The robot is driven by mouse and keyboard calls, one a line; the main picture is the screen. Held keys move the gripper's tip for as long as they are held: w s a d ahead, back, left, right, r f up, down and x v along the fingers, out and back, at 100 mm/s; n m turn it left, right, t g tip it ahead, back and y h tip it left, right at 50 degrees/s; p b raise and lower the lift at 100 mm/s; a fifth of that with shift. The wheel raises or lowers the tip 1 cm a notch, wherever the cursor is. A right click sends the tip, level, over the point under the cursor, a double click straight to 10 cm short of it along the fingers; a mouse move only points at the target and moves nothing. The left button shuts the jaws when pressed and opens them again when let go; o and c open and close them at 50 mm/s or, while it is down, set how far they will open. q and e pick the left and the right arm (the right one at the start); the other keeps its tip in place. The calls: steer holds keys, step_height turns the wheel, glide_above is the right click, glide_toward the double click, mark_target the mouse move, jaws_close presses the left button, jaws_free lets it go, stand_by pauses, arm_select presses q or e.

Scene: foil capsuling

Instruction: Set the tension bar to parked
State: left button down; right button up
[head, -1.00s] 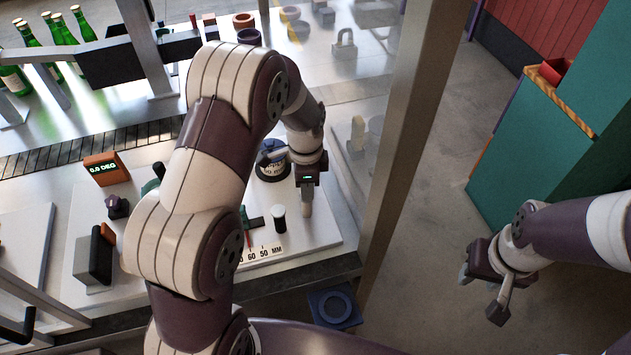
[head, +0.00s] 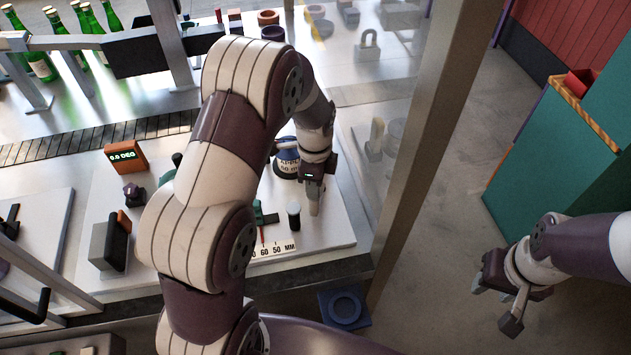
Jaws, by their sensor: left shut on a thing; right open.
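My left gripper (head: 315,201) is over the right part of the pale work plate (head: 328,232), just right of a white post with a black top (head: 294,215). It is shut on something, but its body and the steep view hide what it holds. A round dark-blue part with a pale lettered label (head: 287,165) stands just behind and left of the gripper, with a grey lever-like piece at its top. I cannot tell for certain which part is the tension bar. My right gripper (head: 494,304) is open and empty over the floor at the right.
A millimetre scale (head: 273,250) and a green slider (head: 264,216) lie in front. An orange readout (head: 125,157) shows degrees. A metal frame post (head: 424,140) stands close on the right. A blue ring-topped block (head: 343,307) is below. Green bottles (head: 40,62) stand back left.

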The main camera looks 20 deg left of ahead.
arm_select(q)
steer(key=c, duration=0.9)
jaws_free()
steer(key=shift+w+r, duration=0.2)
steer(key=shift+o, duration=0.2)
steer(key=shift+s+a+f, duration=0.1)
steer(key=shift+s, duration=0.05)
step_height(320, 180, up, 8)
steer(key=b, duration=0.2)
steer(key=shift+f+b, duration=0.1)
steer(key=shift+b, duration=0.25)
step_height(320, 180, up, 5)
steer(key=p, duration=0.2)
steer(key=shift+p, duration=0.35)
